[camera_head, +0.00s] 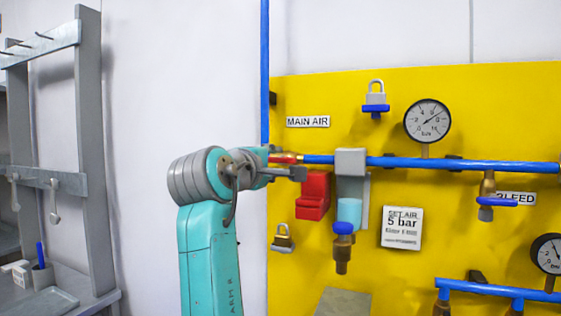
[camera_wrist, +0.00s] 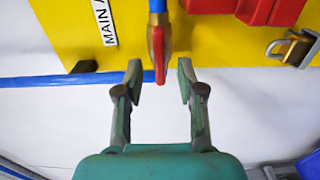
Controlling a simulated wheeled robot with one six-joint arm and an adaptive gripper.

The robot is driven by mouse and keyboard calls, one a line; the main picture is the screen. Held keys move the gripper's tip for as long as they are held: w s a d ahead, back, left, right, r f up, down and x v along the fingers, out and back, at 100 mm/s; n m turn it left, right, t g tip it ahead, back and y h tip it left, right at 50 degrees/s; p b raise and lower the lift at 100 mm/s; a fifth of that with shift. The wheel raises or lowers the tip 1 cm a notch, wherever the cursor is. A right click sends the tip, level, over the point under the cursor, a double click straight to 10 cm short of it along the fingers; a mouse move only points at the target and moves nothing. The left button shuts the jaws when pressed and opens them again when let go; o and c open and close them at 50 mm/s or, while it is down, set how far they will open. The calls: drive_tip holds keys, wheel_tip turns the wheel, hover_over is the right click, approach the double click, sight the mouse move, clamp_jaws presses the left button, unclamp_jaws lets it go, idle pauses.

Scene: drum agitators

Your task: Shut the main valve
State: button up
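The main valve is a brass body (camera_wrist: 168,33) with a red handle (camera_wrist: 159,58) on the blue air pipe, near the MAIN AIR label (camera_head: 308,122). The red handle also shows in the head view (camera_head: 284,158), lying roughly in line with the pipe. In the wrist view my gripper (camera_wrist: 159,77) is open, with one finger on each side of the handle's free end and a visible gap on both sides. In the head view my gripper (camera_head: 298,173) is just in front of the valve and partly covers it.
A yellow panel (camera_head: 455,260) carries a pressure gauge (camera_head: 427,120), a red block (camera_head: 313,195), a regulator (camera_head: 350,185), padlocks (camera_head: 376,97) and a bleed valve (camera_head: 487,195). A grey rack (camera_head: 90,150) stands at the left. The white wall between is bare.

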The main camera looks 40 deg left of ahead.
sight(278, 160)
drive_tip(key=shift+x, duration=2.15)
clamp_jaws()
